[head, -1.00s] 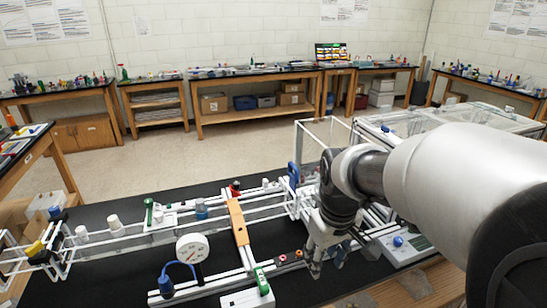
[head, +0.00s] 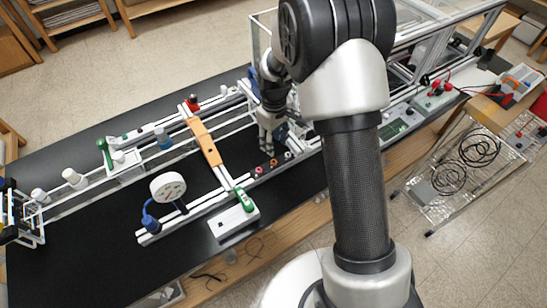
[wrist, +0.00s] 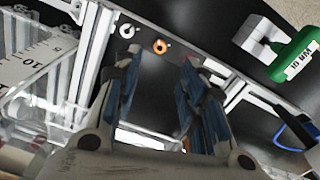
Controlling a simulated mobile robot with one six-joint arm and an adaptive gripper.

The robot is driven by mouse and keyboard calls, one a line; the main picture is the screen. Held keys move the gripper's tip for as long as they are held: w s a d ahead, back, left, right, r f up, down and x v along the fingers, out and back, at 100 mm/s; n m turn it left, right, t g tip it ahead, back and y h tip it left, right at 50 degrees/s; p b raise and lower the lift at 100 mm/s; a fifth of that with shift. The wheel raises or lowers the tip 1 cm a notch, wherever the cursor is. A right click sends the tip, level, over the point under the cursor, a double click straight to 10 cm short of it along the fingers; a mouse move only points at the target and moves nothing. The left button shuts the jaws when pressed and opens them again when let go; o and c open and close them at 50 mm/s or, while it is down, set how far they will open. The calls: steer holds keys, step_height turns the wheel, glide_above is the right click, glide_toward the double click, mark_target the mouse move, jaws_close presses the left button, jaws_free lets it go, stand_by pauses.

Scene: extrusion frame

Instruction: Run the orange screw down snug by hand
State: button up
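In the wrist view the orange screw (wrist: 161,46) is a small ring with a dark centre on a dark strip, beyond the fingertips. My gripper (head: 266,146) points down just behind and left of it. In the wrist view my gripper (wrist: 160,58) has its two blue-padded fingers spread, with the screw in line with the gap. Neither finger visibly touches it. How far the screw is seated cannot be told.
A pinkish-red screw (head: 258,170) and a pale screw (head: 288,155) flank it. The orange bar (head: 205,142), round gauge (head: 168,187) and green-handled block (head: 244,199) stand to the left. White extrusion rails run close by the gripper.

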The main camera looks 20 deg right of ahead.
mark_target(274, 163)
step_height(274, 163, down, 9)
steer(key=shift+f+b, duration=0.2)
steer(key=shift+b, duration=0.25)
steer(key=shift+c, duration=0.3)
jaws_close()
